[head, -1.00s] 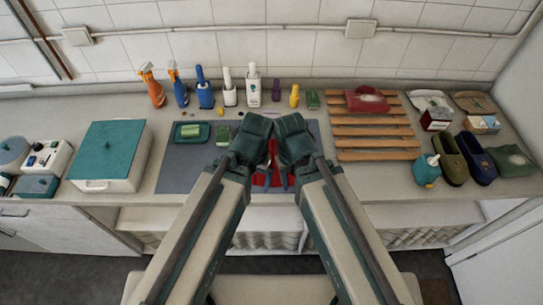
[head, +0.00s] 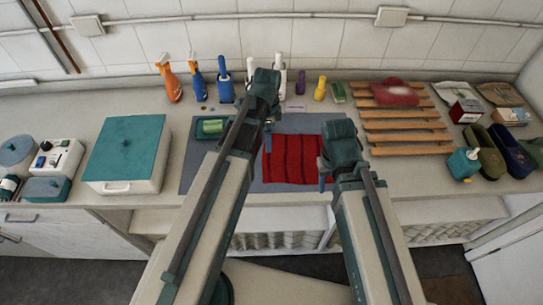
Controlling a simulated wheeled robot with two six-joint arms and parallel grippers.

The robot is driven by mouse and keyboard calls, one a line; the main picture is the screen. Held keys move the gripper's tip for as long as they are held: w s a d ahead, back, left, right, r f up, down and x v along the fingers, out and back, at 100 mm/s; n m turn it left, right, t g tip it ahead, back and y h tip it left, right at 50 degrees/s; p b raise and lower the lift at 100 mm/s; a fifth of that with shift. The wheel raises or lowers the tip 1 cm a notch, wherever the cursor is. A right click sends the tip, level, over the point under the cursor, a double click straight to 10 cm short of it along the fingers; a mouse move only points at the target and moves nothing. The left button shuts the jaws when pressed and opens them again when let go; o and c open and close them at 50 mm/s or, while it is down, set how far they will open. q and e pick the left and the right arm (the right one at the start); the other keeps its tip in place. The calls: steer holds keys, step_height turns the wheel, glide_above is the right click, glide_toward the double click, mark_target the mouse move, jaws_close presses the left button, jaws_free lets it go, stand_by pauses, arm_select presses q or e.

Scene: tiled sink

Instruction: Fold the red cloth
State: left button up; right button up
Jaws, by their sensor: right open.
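The red cloth (head: 290,160) lies on the grey mat (head: 315,124) in the middle of the counter in the head view. It looks like a roughly square patch with darker lines running across it from back to front. My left gripper (head: 268,122) is over the mat at the back left corner of the cloth; its arm hides part of the mat, and its jaw gap does not show. My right gripper (head: 323,178) is open at the right edge of the cloth, fingers pointing down. I cannot tell whether it touches the cloth.
A green tray (head: 199,135) holding a green block is left of my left arm. A white box with a teal lid (head: 126,148) stands further left. Bottles line the wall, including an orange sprayer (head: 172,82). A wooden slatted rack (head: 405,138) lies to the right.

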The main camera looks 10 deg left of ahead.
mark_target(268, 157)
arm_select(q)
steer(key=shift+w+a+f+m, duration=0.1)
steer(key=shift+w+m, duration=0.2)
steer(key=shift+f, duration=0.1)
step_height(268, 157, down, 10)
steer(key=b, duration=1)
jaws_close()
stand_by(0.6)
steer(key=shift+r, duration=0.2)
